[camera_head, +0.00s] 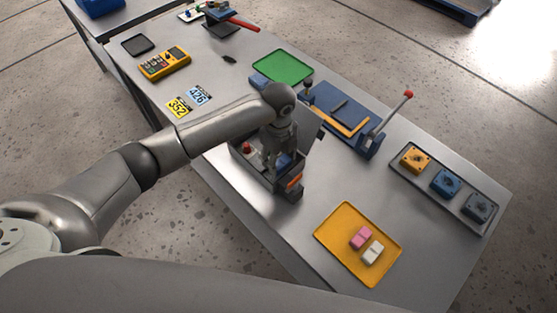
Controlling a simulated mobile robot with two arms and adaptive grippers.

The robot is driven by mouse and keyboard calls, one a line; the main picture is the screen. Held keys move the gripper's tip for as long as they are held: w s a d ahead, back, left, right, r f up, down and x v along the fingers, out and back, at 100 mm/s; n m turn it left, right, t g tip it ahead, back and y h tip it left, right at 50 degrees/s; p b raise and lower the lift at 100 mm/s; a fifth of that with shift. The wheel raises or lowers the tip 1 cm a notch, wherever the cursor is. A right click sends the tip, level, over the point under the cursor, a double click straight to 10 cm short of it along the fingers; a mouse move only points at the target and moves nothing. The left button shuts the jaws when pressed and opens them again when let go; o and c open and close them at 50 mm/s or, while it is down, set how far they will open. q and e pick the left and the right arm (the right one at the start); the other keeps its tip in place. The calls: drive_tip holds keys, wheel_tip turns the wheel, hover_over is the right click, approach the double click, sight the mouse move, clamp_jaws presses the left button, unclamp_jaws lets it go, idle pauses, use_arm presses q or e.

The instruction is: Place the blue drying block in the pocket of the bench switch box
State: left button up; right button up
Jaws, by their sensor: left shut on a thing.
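The bench switch box (287,190) is a dark grey open box near the front edge of the metal bench. A red knob and an orange mark show on it. My left gripper (273,162) points down into the box from above. It is shut on a small blue thing, the blue drying block (284,160), which shows only in part at the fingertips. The fingers and box walls hide the pocket, and I cannot tell whether the block touches it. My right gripper is not in view.
A yellow tray (341,255) with a pink block (361,237) and a white block (373,252) lies at the front right. Behind the box are a green tray (282,66) and a blue fixture with a red-tipped lever (393,115).

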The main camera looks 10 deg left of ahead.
sight(278, 163)
use_arm(q)
wheel_tip(278, 163, down, 2)
drive_tip(key=shift+f, duration=0.4)
drive_tip(key=shift+f, duration=0.2)
drive_tip(key=o, duration=0.6)
drive_tip(key=shift+o, duration=0.2)
drive_tip(key=shift+r, duration=0.45)
wheel_tip(278, 163, up, 12)
drive_tip(key=b, duration=0.1)
drive_tip(key=shift+f+b, duration=0.2)
drive_tip(key=shift+b, duration=0.15)
